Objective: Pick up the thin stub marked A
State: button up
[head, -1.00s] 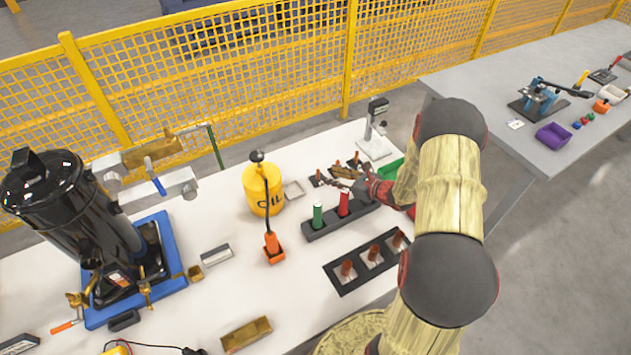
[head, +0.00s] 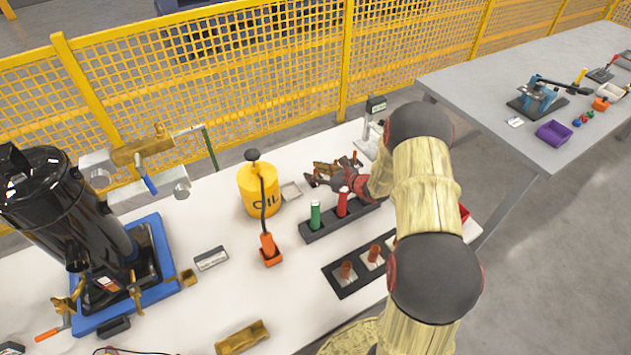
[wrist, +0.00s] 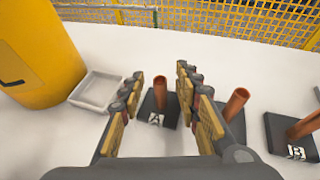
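The thin stub marked A (wrist: 159,93) shows in the wrist view as a copper-coloured upright tube on a dark square base with a white A label. It stands between and beyond the fingers of my gripper (wrist: 154,90). The fingers are apart and nothing is held; I see no contact with the stub. In the head view my gripper (head: 318,176) is low over the back of the white table, behind the red and green cylinders. There it hides most of the small stubs, so stub A cannot be made out.
Another copper stub (wrist: 236,102) stands just right, and one marked B (wrist: 302,127) farther right. A yellow oil can (wrist: 38,50) and a shallow grey tray (wrist: 97,90) are at left. The green cylinder (head: 315,214) and red cylinder (head: 342,202) stand in a dark holder nearby.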

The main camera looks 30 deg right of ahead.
jog(key=shift+r, duration=0.1)
jog(key=shift+c, duration=0.4)
jog(key=c, duration=0.7)
grip_shut()
